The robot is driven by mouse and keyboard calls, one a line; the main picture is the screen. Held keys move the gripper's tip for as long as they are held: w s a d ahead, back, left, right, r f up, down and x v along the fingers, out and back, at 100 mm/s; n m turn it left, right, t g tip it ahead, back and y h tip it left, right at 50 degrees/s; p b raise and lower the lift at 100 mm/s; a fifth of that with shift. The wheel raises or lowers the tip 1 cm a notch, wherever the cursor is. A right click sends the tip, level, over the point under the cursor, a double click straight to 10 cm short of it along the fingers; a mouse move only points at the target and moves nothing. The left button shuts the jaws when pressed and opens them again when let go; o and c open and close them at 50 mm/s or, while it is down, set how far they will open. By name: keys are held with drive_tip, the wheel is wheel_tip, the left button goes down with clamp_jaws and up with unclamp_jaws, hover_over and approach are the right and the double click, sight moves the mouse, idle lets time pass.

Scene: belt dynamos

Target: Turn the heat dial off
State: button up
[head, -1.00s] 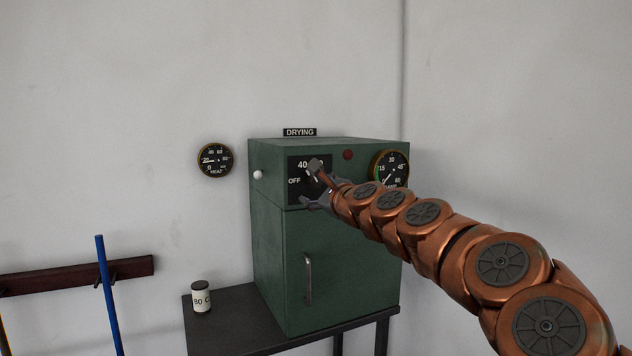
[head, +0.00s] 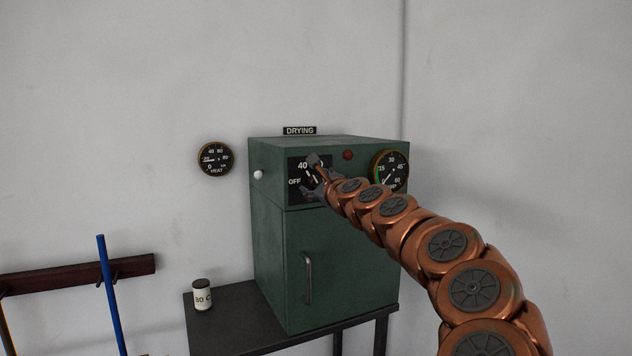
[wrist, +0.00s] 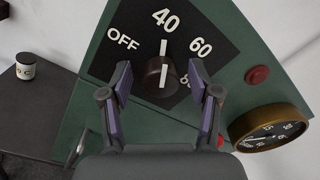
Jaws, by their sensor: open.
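The heat dial is a dark brown knob (wrist: 160,78) with a white pointer line, on a black plate (wrist: 115,60) of the green drying cabinet (head: 330,250). In the wrist view the plate reads OFF, 40, 60 and a partly hidden 80. The pointer line lies towards 40. My gripper (wrist: 163,82) is open, with one finger on each side of the knob; I cannot tell whether either finger touches it. In the head view my gripper (head: 316,178) covers the knob and part of the plate.
A red lamp (head: 348,155) and a round gauge (head: 389,169) sit right of the dial. A heat gauge (head: 215,159) hangs on the wall. A white knob (head: 258,174) is on the cabinet's left side. A labelled jar (head: 202,294) stands on the dark table (head: 228,328).

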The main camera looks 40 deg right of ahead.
drive_tip(key=shift+c, duration=0.4)
drive_tip(key=c, duration=1.1)
drive_tip(key=shift+f+n+b, duration=0.2)
drive_tip(key=shift+n+b, duration=0.8)
drive_tip(key=shift+b, duration=0.15)
drive_tip(key=n+b, duration=0.3)
drive_tip(key=shift+f+n, duration=0.1)
drive_tip(key=shift+n, duration=0.2)
drive_tip(key=n+b, duration=0.5)
drive_tip(key=shift+b, duration=0.4)
drive_tip(key=shift+r+n+b, duration=0.2)
drive_tip(key=shift+n+b, duration=0.25)
drive_tip(key=shift+n, duration=0.25)
